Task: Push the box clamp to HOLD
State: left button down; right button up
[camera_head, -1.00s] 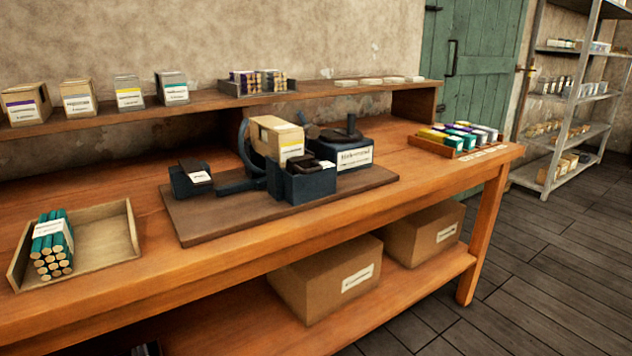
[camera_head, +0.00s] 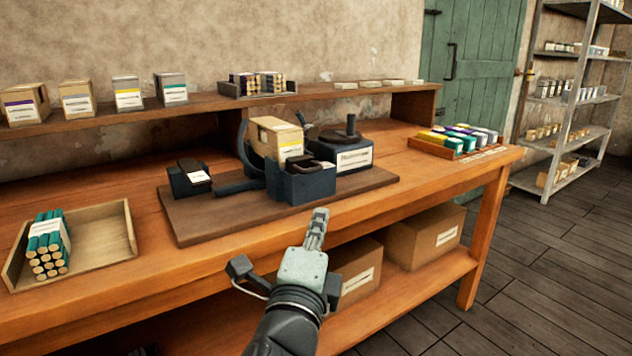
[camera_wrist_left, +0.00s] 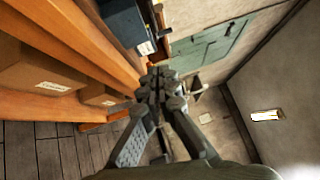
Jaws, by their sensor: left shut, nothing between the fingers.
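A press with dark blue parts stands on a brown board (camera_head: 210,228) on the workbench. A tan carton with a yellow-marked label (camera_head: 280,138) sits in it, behind a dark blue block (camera_head: 305,185) with a black piece on top. I cannot tell which part is the box clamp, and no HOLD mark is readable. My left gripper (camera_head: 319,214) is shut and empty, in front of the board's front edge and apart from the press. In the left wrist view its fingers (camera_wrist_left: 158,82) are together, with a dark blue block (camera_wrist_left: 124,22) beyond. My right gripper is not in view.
A labelled dark block with a black handle (camera_head: 347,155) stands right of the carton, a smaller one (camera_head: 189,178) left. A wooden tray (camera_head: 105,236) holds teal sticks. Brown cartons (camera_head: 425,235) stand on the lower shelf. The bench right of the board is partly clear.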

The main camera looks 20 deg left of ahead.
pick_arm(q)
jog(key=p, duration=0.1)
send_near(320, 169)
jog(key=w+d, duration=0.3)
jog(key=shift+w+a+r+p, duration=0.15)
jog(key=shift+w+a+p, duration=0.1)
jog(key=shift+w+a, duration=0.55)
jog(key=shift+w+a+r+p, duration=0.2)
jog(key=shift+w+a, duration=0.3)
jog(key=shift+a, duration=0.55)
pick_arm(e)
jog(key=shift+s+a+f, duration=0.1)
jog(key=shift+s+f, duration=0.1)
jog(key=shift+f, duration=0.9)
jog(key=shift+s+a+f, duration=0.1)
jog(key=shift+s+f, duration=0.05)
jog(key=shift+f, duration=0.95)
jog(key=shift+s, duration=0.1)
